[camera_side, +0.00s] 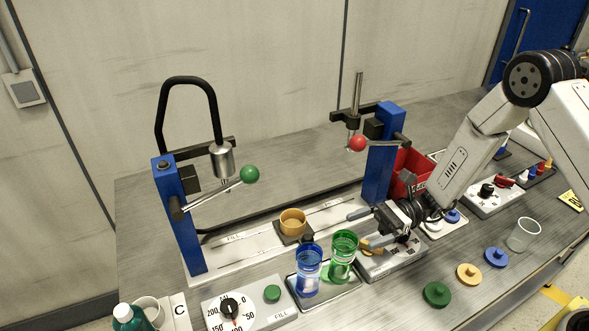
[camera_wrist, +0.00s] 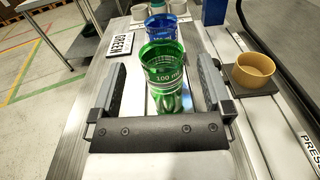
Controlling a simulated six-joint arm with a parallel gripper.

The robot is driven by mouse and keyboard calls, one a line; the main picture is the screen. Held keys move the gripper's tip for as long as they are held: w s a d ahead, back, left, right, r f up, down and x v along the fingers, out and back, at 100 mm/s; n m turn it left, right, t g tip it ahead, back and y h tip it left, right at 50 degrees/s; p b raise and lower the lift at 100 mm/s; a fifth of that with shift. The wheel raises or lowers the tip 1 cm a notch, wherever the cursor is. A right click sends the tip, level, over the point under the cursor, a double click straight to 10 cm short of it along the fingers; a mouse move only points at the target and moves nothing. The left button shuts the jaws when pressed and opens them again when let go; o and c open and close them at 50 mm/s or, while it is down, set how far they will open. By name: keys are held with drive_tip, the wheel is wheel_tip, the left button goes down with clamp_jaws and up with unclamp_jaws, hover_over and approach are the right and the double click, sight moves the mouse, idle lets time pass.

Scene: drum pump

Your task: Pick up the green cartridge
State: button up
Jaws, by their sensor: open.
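The green cartridge (camera_side: 343,258) is a clear green cup standing upright on a small tray (camera_side: 325,304), just right of a similar blue cartridge (camera_side: 308,268). In the wrist view the green cartridge (camera_wrist: 163,75) shows its open rim and a 100 ml mark. My gripper (camera_side: 366,230) is open and reaches in from the right at the cartridge's side. In the wrist view its two jaws (camera_wrist: 163,82) stand apart, one on each side of the green cartridge, with a gap to each. The blue cartridge (camera_wrist: 161,28) is just behind it there.
A yellow cup (camera_side: 292,222) sits on a dark holder behind the cartridges. Blue press posts (camera_side: 180,220) with ball-ended levers stand left and right. A dial box (camera_side: 240,307) is at front left. Colored lids (camera_side: 437,294) lie at front right near a clear cup (camera_side: 523,235).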

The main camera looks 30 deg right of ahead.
sight(354, 243)
drive_tip(key=shift+f, duration=1.55)
drive_tip(key=shift+a, duration=0.1)
drive_tip(key=shift+a, duration=2.45)
clamp_jaws()
